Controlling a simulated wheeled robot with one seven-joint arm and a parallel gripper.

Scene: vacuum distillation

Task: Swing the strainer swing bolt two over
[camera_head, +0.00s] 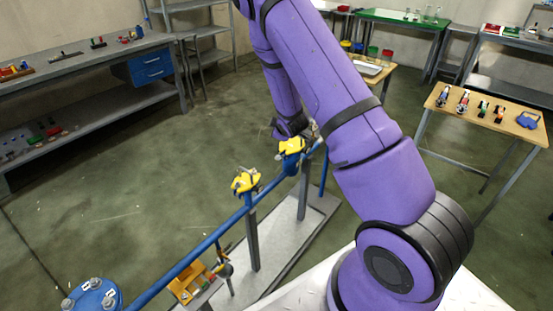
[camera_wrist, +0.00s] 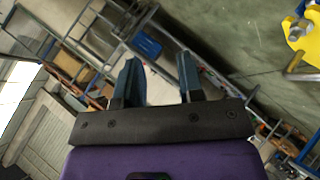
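A round blue lid (camera_head: 92,298) with several grey bolts around its rim shows at the bottom left of the head view, cut off by the frame edge. Small white labels lie on it, too small to read, so I cannot tell which bolt is number two. My gripper is far from this lid, up near the far end of the blue pipe. In the wrist view my gripper (camera_wrist: 160,70) is open, its two dark fingers apart with nothing between them. In the head view my arm's dark end hides most of it.
A blue pipe (camera_head: 190,257) on grey posts carries yellow fittings (camera_head: 245,181) (camera_head: 292,146); a yellow part (camera_wrist: 303,38) also shows in the wrist view. A tool table (camera_head: 500,112) stands right, a grey bench (camera_head: 90,62) left. Open floor (camera_head: 130,190) lies between.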

